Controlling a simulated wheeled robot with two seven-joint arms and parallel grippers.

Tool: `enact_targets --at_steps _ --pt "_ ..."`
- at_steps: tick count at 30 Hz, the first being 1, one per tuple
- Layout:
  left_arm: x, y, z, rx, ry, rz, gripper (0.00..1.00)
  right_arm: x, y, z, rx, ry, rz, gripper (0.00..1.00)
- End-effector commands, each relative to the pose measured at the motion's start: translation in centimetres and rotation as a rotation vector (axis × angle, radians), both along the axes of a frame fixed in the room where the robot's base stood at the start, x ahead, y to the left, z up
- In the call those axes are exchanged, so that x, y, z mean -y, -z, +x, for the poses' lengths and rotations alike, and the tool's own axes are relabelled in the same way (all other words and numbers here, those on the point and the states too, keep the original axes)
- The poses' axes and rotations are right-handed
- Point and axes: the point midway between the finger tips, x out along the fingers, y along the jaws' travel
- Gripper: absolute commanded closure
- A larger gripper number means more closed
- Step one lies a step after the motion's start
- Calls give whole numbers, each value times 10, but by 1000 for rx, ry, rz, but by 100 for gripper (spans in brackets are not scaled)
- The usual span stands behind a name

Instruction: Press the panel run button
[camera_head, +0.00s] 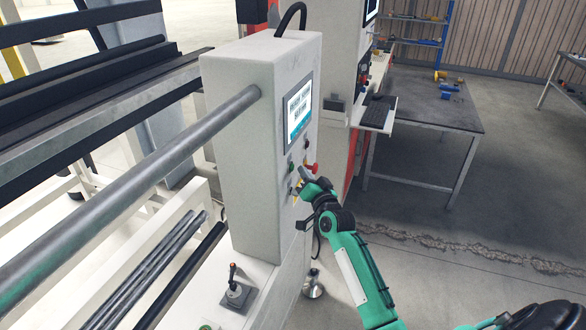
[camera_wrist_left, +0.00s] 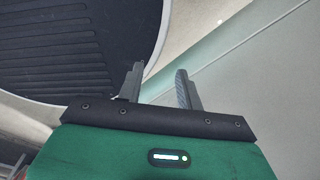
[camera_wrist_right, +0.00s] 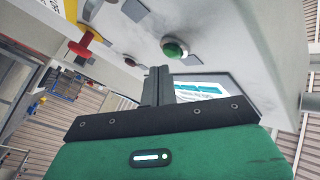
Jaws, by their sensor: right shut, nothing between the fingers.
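The grey control panel box (camera_head: 262,150) stands upright with a lit screen (camera_head: 299,110) on its right face. Below the screen are a green button (camera_head: 291,167) and a red knob (camera_head: 311,168). My right gripper (camera_head: 301,176) is shut and empty, close to these controls. In the right wrist view the shut fingertips (camera_wrist_right: 158,72) are close to a round green button (camera_wrist_right: 174,48) with a pale collar; I cannot tell whether they touch it. The red knob (camera_wrist_right: 82,45) is off to the left there. My left gripper (camera_wrist_left: 160,82) is open and empty, away from the panel.
A long grey bar (camera_head: 130,185) runs into the panel's left side. A small joystick box (camera_head: 235,293) sits at its foot. A workbench (camera_head: 425,98) stands behind at the right. Floor right of the panel is open. A dark ribbed round surface (camera_wrist_left: 80,50) shows near my left gripper.

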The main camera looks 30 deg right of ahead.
Motion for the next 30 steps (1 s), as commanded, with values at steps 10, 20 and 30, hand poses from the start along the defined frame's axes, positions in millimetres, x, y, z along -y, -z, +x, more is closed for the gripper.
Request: enact_targets --at_steps 10,20,30 --pt "0 0 0 -1 0 0 64 -1 0 1 0 0 0 100" --pt "0 -3 0 -1 0 0 64 -6 0 7 0 0 0 100" --pt "0 -3 -1 -1 0 0 64 -6 0 7 0 0 0 100"
